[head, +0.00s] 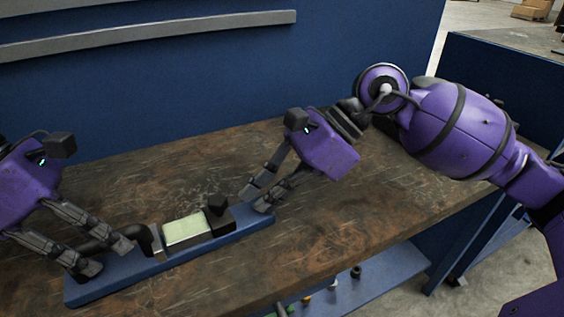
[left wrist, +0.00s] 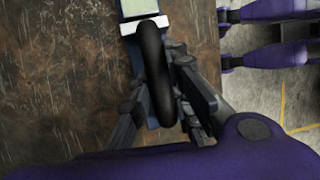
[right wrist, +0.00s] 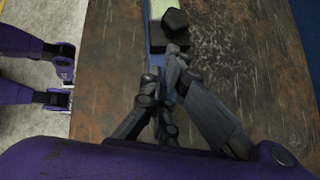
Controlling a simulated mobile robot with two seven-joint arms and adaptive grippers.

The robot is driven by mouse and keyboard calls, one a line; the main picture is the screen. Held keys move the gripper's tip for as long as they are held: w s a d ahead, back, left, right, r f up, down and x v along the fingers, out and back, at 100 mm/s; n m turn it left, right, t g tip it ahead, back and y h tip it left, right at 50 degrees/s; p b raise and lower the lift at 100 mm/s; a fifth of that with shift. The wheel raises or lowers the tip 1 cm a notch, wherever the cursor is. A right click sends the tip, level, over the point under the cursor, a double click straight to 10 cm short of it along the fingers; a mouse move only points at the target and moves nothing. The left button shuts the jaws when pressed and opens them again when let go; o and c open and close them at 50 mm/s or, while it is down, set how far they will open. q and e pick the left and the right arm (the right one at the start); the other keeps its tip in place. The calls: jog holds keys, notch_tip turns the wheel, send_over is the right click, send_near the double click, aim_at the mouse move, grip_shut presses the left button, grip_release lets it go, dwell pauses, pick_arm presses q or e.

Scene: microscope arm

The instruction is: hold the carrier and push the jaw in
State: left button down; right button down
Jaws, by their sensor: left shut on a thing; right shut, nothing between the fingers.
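A long blue base (head: 82,290) lies on the bench. On it, from left to right, are a black curved bar (head: 103,242), a pale green block (head: 184,231) with a light end plate, and a black jaw with a faceted knob (head: 217,209). No label shows which part is the carrier. My left gripper (head: 105,257) is shut on the black curved bar, which runs between its fingers in the left wrist view (left wrist: 155,70). My right gripper (head: 256,198) is shut and empty at the base's right end. In the right wrist view its fingertips are close to the jaw (right wrist: 172,25); contact is unclear.
The worn brown bench (head: 350,210) has free room right of the base and behind it. A blue wall panel (head: 200,90) with grey rails stands behind. A lower blue shelf (head: 375,285) holds several small items below the front edge.

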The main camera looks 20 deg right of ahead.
pick_arm(q)
jog(key=shift+r, duration=0.1)
pick_arm(e)
jog(key=d+f+v, duration=0.1)
jog(key=v, duration=1)
jog(key=shift+d, duration=0.2)
jog(key=shift+s+r, duration=0.1)
jog(key=shift+s, duration=0.05)
pick_arm(q)
jog(key=c, duration=1.5)
grip_release()
jog(key=shift+c, duration=0.2)
